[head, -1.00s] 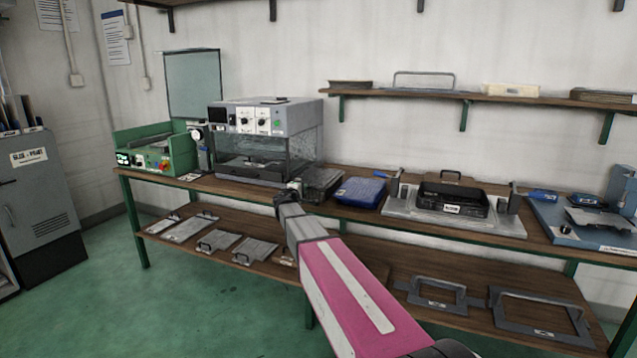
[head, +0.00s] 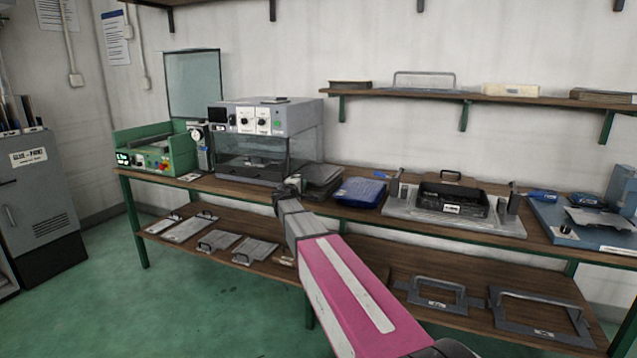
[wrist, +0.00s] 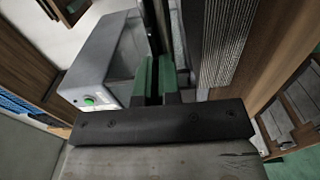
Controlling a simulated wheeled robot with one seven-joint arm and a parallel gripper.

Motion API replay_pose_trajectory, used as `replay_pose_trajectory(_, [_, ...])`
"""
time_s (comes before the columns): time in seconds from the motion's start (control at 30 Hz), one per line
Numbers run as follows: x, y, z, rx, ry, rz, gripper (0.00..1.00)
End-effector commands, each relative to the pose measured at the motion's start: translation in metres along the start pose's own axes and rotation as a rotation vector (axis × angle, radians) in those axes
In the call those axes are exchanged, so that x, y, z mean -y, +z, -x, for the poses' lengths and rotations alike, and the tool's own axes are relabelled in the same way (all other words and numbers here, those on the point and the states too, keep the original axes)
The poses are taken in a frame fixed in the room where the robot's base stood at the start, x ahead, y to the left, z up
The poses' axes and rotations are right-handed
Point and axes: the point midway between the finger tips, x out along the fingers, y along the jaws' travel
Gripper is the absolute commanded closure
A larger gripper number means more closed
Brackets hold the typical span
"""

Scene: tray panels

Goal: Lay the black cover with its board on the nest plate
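A flat dark panel (head: 322,177), which looks like the black cover, is at my gripper (head: 290,188) beside the grey machine. In the wrist view my gripper's two green fingers (wrist: 155,80) stand close together with a thin dark edge between them, so it looks shut on this panel. Whether a board lies on it cannot be made out. A grey plate with upright posts (head: 400,207), which looks like the nest plate, lies further right on the bench. A black open tray with a white label (head: 452,200) sits on it. My gripper is left of this plate and apart from it.
A grey machine with a clear front (head: 265,145) stands close left of my gripper. A blue tray (head: 360,191) lies between the panel and the plate. A blue fixture (head: 580,225) is at far right. A shelf (head: 490,97) hangs above.

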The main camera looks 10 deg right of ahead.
Motion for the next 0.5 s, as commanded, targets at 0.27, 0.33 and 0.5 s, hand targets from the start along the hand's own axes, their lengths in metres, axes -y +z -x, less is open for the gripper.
replay_pose_trajectory(0.27, [-0.011, 0.001, 0.018, 0.0, 0.0, -0.001, 1.0])
replay_pose_trajectory(0.33, [-0.013, 0.0, 0.022, -0.001, 0.0, -0.002, 1.0])
replay_pose_trajectory(0.5, [-0.019, 0.0, 0.032, -0.001, 0.001, 0.0, 1.0])
